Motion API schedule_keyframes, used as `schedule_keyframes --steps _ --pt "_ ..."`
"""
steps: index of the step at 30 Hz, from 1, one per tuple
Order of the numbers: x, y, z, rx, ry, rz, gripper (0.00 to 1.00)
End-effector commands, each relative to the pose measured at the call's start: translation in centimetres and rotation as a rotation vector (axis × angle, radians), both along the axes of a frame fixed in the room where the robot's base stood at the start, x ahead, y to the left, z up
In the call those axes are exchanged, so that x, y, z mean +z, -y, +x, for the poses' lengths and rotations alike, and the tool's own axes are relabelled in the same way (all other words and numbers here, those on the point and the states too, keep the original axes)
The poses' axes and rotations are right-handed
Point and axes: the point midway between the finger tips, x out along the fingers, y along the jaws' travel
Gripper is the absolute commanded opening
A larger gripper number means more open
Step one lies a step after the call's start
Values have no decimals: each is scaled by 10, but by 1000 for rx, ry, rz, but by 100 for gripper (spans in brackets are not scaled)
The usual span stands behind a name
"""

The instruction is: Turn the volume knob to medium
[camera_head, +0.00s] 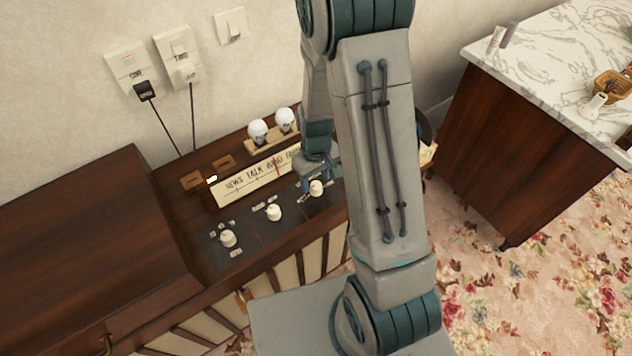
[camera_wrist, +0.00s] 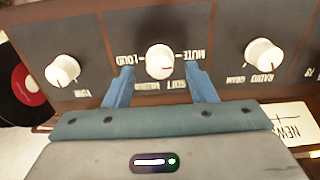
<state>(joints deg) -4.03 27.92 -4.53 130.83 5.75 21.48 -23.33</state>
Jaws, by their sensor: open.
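The volume knob (camera_wrist: 159,60) is a white round knob in the middle of the wrist view, on a dark panel. White lettering around it includes LOUD and MUTE, upside down in this view. A small red mark shows on the knob's lower right part. My gripper (camera_wrist: 160,71) is open, its two blue fingers to the left and right of the knob in this view. I cannot tell whether they touch it.
The tuning knob (camera_wrist: 62,70) and radio/gram knob (camera_wrist: 262,54) flank the volume knob. A lettered dial strip (camera_head: 232,188) and two bulbs (camera_head: 271,126) stand behind. A black record (camera_wrist: 18,88) lies at the wrist view's left. A marble-topped cabinet (camera_head: 560,62) stands right.

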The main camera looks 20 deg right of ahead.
Motion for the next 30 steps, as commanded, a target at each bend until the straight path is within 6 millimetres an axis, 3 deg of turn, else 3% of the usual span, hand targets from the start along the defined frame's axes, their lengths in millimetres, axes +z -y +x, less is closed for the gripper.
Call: schedule_keyframes --steps 6,17,22,30 --pt "-20 0 0 0 -1 1 51" --pt "-22 0 0 0 2 1 51" --pt "-22 0 0 0 1 0 6" --pt "-22 0 0 -15 1 0 6"
